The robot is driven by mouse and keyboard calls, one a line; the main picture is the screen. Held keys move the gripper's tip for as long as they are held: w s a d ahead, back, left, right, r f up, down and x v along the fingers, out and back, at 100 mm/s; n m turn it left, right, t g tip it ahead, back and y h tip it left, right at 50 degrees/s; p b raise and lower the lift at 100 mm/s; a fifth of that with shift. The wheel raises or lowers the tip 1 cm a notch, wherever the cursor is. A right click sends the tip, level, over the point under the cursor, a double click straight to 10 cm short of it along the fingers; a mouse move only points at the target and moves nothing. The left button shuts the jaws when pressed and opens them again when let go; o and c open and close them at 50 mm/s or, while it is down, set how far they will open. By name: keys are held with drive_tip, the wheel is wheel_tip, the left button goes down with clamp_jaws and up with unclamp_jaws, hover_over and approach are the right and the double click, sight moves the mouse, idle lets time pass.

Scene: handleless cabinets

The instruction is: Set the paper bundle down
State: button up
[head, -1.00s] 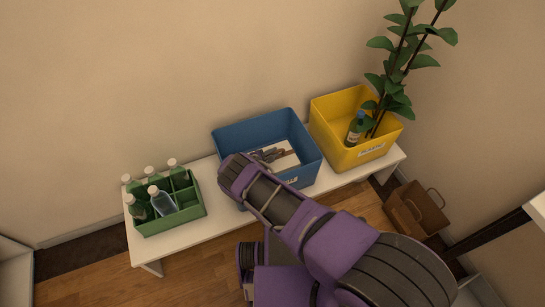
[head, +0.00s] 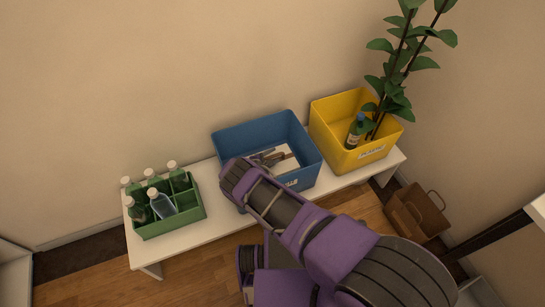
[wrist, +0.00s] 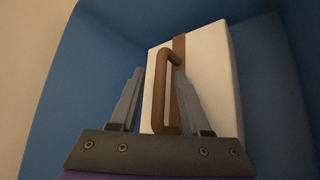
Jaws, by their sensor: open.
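The paper bundle (head: 288,163) is a white block with a brown strap, inside the blue bin (head: 313,160). In the wrist view the bundle (wrist: 212,75) has a brown looped handle (wrist: 161,88) facing me, and blue bin walls surround it. My gripper (wrist: 158,75) is open, with one grey finger on each side of the handle. In the head view my gripper (head: 265,158) is inside the blue bin beside the bundle. The bundle's underside is hidden, so its contact with the bin floor cannot be seen.
The blue bin stands on a white bench (head: 220,226). A green caddy (head: 172,222) with several bottles is left of it. A yellow bin (head: 340,155) with a bottle (head: 355,130) is right, near a tall plant (head: 400,65). A brown box (head: 417,212) is on the floor.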

drive_tip(key=p+v, duration=0.2)
drive_tip(key=v, duration=0.5)
drive_tip(key=shift+s+a+r, duration=0.15)
